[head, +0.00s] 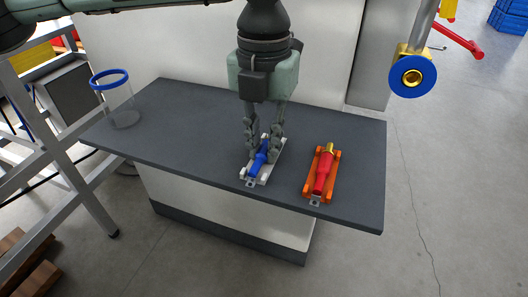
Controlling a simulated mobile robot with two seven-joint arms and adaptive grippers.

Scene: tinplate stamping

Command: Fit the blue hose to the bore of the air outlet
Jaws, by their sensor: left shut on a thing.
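The blue hose (258,163) lies in a pale grey cradle (266,178) on the dark table. My left gripper (262,154) points down over the cradle, its fingers shut on the blue hose. The fingers hide part of the hose's far end. My right gripper is not in view.
A red hose (322,174) with a brass end lies in an orange cradle (333,177) just right of the grey one. A clear holder with a blue ring (109,79) stands at the table's left. The table (185,125) is clear between them. A metal frame stands left.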

